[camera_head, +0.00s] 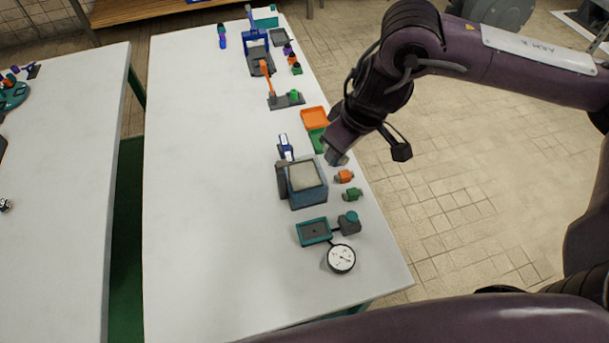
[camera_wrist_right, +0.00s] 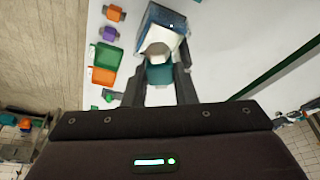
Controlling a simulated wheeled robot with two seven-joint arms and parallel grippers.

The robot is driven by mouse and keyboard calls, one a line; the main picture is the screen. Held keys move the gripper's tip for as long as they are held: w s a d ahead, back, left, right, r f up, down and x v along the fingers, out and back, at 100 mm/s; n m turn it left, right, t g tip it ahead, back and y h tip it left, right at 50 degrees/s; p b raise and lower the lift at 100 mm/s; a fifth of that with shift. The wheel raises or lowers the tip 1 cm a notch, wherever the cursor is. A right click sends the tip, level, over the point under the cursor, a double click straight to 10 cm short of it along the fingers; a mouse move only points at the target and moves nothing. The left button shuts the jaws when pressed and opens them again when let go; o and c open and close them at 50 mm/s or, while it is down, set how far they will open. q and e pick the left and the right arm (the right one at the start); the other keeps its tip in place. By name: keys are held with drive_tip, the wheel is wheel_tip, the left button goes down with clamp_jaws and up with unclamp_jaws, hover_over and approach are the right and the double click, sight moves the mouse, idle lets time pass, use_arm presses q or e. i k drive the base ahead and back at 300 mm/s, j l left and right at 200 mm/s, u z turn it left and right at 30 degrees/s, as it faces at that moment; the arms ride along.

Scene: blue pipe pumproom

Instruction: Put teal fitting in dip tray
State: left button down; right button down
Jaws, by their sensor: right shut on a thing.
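My right gripper (camera_head: 337,158) is shut on the teal fitting (camera_wrist_right: 158,74), which shows between the two fingers in the wrist view and has a pale end. In the head view the gripper is above the table's right side, just beyond the upper right corner of a blue box (camera_head: 309,200) with a pale, flat top. This box also shows ahead of the gripper in the wrist view (camera_wrist_right: 176,22). A shallow teal tray (camera_head: 314,241) with a dark floor lies nearer to me. I cannot tell which of these two is the dip tray. My left gripper is not in view.
An orange fitting (camera_head: 344,176) and a green fitting (camera_head: 353,194) lie right of the box. A purple fitting (camera_wrist_right: 108,33) shows in the wrist view. Orange (camera_head: 314,118) and green (camera_head: 317,140) trays lie beyond. A round gauge (camera_head: 341,259) is nearer. The table's left half is clear.

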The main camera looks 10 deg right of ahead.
sight(303, 175)
drive_tip(key=u, duration=0.95)
drive_tip(key=k+l+u, duration=0.15)
drive_tip(key=l, duration=0.35)
drive_tip(key=k+l+u, duration=0.2)
drive_tip(key=k+l, duration=0.2)
drive_tip(key=l, duration=0.1)
